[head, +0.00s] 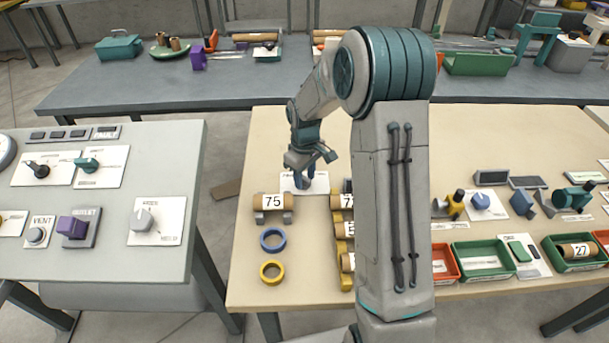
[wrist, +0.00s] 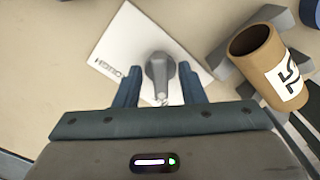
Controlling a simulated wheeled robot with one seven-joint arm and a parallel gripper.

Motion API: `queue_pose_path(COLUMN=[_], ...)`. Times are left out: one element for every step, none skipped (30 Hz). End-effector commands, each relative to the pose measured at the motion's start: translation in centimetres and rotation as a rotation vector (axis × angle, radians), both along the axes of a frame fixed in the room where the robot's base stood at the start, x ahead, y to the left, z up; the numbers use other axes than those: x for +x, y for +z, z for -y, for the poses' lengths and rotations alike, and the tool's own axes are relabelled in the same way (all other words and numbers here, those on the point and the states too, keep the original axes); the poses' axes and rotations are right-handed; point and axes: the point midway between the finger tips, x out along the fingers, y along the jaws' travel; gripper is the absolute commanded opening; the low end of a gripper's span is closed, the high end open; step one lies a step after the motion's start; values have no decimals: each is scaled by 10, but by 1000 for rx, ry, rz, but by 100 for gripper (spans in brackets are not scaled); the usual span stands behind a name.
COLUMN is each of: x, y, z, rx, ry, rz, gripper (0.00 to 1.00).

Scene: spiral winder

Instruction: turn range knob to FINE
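The range knob (wrist: 158,70) is a grey lever-shaped knob on a white plate (wrist: 118,38), seen in the wrist view. Its narrow end points down the picture, toward my gripper's body. Upside-down lettering on the plate's left part seems to read ROUGH; no FINE marking is legible. In the head view the same plate (head: 288,184) lies on the beige table under my gripper (head: 304,179), which mostly hides the knob. In the wrist view my gripper (wrist: 159,76) is open, one finger on each side of the knob, with visible gaps on both sides.
A cardboard tube marked 75 (head: 272,202) rests on a grey cradle close to the plate; it also shows right of my gripper in the wrist view (wrist: 257,52). Blue (head: 262,239) and yellow (head: 262,272) rings lie in front.

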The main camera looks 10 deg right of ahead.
Motion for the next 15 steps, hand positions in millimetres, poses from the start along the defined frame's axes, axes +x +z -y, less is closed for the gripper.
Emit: queue_pose_path(x=[0, 0, 0, 0, 0, 1, 1, 1, 1, 1, 1, 1, 1, 1, 1], y=[0, 0, 1, 3, 5, 10, 14, 19, 26, 33, 40, 49, 56, 64, 73], z=[0, 0, 0, 0, 0, 0, 1, 1, 1, 1, 1, 1, 1, 0, 0], rx=[-1, -1, 0, 0, 0, -1, -1, -1, -1, -2, -1, -1, -1, 0, 0], ry=[-1, -1, -1, -1, -1, -2, -2, -2, -1, -1, -1, -1, -1, -2, -2], rz=[-1, -1, 0, 0, 1, 3, 3, 4, 4, 5, 6, 6, 6, 6, 5], gripper=[36, 36, 36, 36, 36, 36, 36, 36, 36, 36, 36, 36, 36, 36, 36])
